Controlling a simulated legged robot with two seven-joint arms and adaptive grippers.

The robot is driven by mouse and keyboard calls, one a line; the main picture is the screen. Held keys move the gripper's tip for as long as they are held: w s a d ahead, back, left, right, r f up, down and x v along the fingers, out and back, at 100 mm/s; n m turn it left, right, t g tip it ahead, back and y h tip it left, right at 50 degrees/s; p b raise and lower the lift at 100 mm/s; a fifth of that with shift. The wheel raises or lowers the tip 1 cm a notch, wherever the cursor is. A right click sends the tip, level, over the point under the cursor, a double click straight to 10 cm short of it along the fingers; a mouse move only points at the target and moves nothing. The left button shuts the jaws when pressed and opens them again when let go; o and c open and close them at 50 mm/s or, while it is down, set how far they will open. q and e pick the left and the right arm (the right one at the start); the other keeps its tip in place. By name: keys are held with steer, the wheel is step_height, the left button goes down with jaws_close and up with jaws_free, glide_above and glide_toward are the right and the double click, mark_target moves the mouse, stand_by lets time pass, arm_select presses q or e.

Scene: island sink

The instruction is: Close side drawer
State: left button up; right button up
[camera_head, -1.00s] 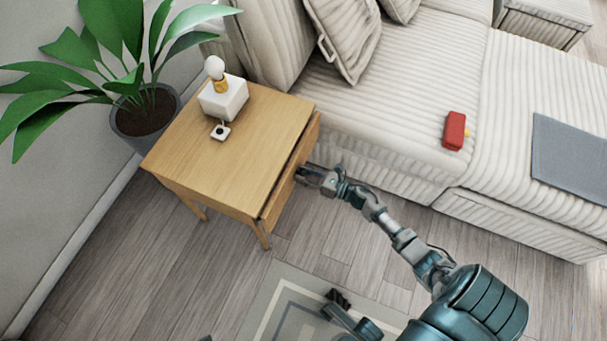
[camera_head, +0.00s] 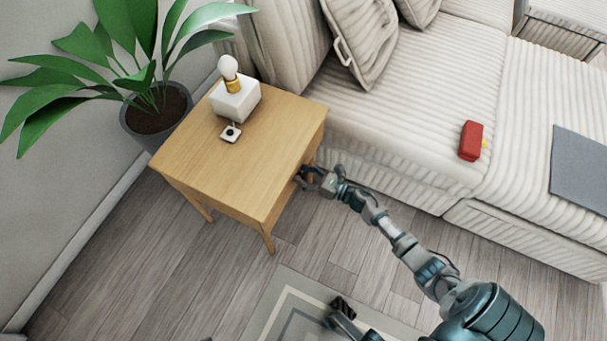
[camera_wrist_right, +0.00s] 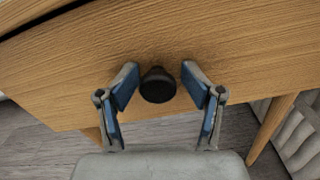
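The wooden side table (camera_head: 240,150) stands beside the sofa, its drawer side facing right in the head view. The drawer front (camera_wrist_right: 220,45) fills much of the right wrist view, with a round black knob (camera_wrist_right: 157,86). A dark gap shows above the front at the upper left there. In the head view the drawer is mostly hidden under the tabletop edge. My right gripper (camera_head: 308,177) is at the drawer side. In the wrist view its fingers (camera_wrist_right: 159,72) are apart, one on each side of the knob, with space between.
A white lamp (camera_head: 236,98) and a small white item (camera_head: 231,133) stand on the tabletop. A potted plant (camera_head: 155,110) is behind left. The striped sofa (camera_head: 400,120) carries a red object (camera_head: 471,140) and borders the arm's right. A rug (camera_head: 285,310) lies below.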

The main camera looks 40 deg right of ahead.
steer(key=shift+s+d+f, duration=0.1)
steer(key=shift+s, duration=0.35)
steer(key=v, duration=1.1)
steer(key=shift+d+f, duration=0.1)
